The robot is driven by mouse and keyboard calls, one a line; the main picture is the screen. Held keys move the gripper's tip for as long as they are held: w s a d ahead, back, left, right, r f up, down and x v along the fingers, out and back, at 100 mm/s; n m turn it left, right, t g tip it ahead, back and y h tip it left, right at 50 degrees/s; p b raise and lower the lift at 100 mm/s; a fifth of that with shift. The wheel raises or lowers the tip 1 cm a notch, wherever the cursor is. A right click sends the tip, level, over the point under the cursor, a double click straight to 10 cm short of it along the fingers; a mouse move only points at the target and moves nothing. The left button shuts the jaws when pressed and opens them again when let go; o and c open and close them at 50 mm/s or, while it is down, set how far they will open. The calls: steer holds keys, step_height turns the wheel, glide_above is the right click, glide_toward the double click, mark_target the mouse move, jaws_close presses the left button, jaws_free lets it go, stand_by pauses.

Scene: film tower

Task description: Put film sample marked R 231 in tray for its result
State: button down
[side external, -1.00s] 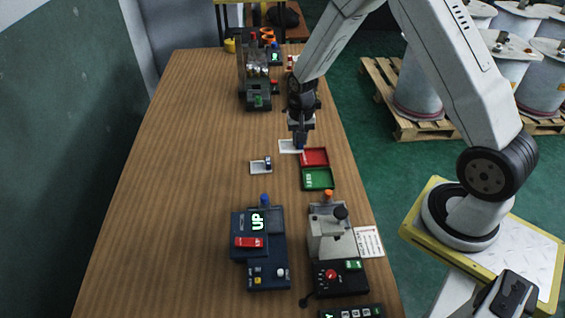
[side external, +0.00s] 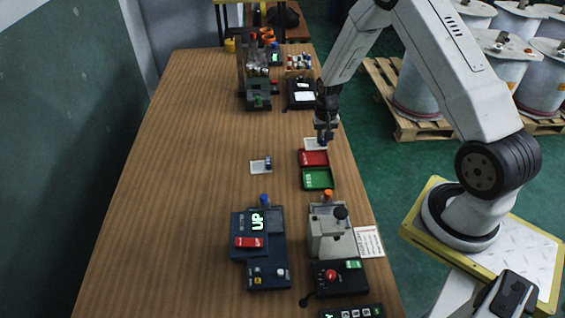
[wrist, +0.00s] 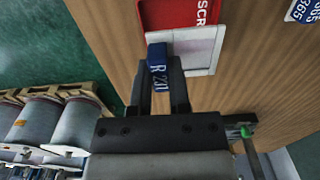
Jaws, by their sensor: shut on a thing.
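My gripper (side external: 324,141) is shut on the blue tab of a film sample (side external: 313,143), a thin white-framed square. In the wrist view my gripper (wrist: 161,85) holds the blue tab (wrist: 158,66), whose white marking starts "R 2"; the last digits are hard to read. The pale film square (wrist: 198,48) sticks out from the tab and overlaps the near edge of the red tray (wrist: 150,15). Whether it touches the tray I cannot tell. In the side view the red tray (side external: 313,158) adjoins the green tray (side external: 318,179).
Another film sample (side external: 259,168) with a blue tab lies left of the trays. A dark blue device (side external: 262,262) reading "UP" and a grey press (side external: 330,235) stand nearer the camera. Other devices (side external: 256,85) stand at the far end. The table's left side is clear.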

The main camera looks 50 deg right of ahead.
mark_target(321, 158)
steer(key=shift+f, duration=2.5)
steer(key=shift+f, duration=0.2)
steer(key=c, duration=0.5)
jaws_free()
steer(key=shift+o, duration=0.3)
steer(key=o, duration=0.4)
steer(key=shift+o, duration=0.2)
steer(key=shift+r, duration=0.15)
steer(key=shift+r, duration=3.3)
